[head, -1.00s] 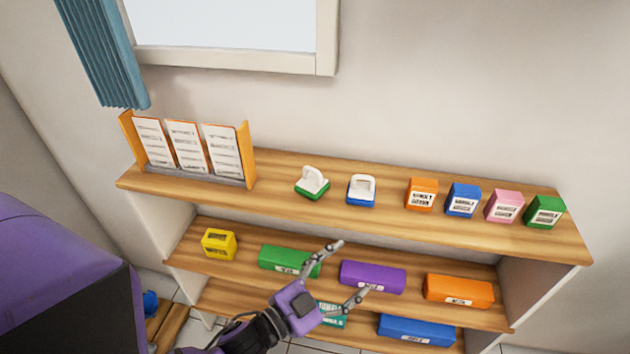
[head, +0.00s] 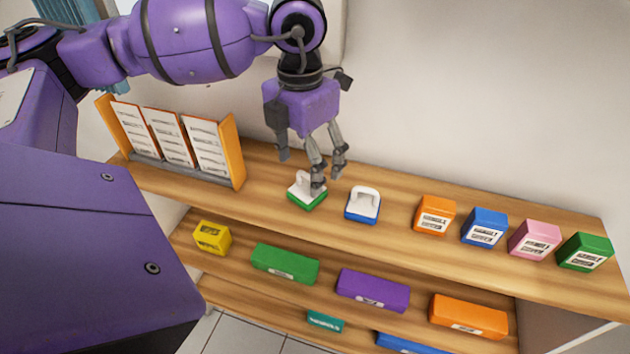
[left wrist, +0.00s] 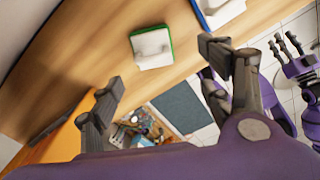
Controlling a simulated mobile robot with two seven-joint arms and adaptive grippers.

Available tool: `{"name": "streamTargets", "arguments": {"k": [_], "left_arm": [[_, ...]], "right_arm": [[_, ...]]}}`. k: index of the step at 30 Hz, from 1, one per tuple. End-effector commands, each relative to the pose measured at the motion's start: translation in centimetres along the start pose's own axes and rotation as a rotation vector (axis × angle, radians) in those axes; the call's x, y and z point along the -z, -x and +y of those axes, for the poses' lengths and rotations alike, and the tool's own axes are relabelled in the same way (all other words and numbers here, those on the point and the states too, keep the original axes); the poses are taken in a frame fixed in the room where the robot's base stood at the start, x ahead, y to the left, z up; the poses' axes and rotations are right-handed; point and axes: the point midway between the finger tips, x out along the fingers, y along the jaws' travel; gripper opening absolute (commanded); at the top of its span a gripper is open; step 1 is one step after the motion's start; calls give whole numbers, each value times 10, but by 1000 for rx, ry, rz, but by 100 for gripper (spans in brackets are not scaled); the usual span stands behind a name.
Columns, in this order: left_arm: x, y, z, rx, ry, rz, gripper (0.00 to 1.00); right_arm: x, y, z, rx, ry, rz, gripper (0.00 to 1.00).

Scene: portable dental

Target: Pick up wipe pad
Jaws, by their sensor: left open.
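A pad with a white handle and green base (head: 305,201) stands on the top shelf; it also shows in the left wrist view (left wrist: 152,50). A similar pad with a blue base (head: 363,206) stands to its right, partly seen in the left wrist view (left wrist: 222,12). I cannot tell which one is the wipe pad. My left gripper (head: 327,181) points down over the green-based pad, open and empty, with one finger overlapping its handle in the head view. In the left wrist view the pad lies beyond the spread fingers (left wrist: 160,75). My right gripper (left wrist: 283,45) is open, far off.
A card rack (head: 229,150) stands left on the top shelf (head: 400,190). Orange, blue, pink and green boxes stand at the right. Lower shelves hold a yellow box (head: 212,238), a green box (head: 285,263), a purple box (head: 372,290) and others. The wall is close behind.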

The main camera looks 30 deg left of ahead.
Motion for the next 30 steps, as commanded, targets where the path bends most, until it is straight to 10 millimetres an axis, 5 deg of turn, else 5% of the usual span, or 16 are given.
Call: {"name": "streamTargets", "arguments": {"k": [5,21,28,30], "left_arm": [[0,-6,7,-26,8,-3,72],[-1,-72,7,-21,6,-5,72],[-1,-75,7,-21,6,-5,72],[-1,-75,7,-21,5,-5,65]], "right_arm": [[0,1,1,0,4,-1,40],[1,6,-2,12,13,-8,40],[2,5,-3,12,10,-5,40],[3,4,-3,12,8,-4,40]]}}
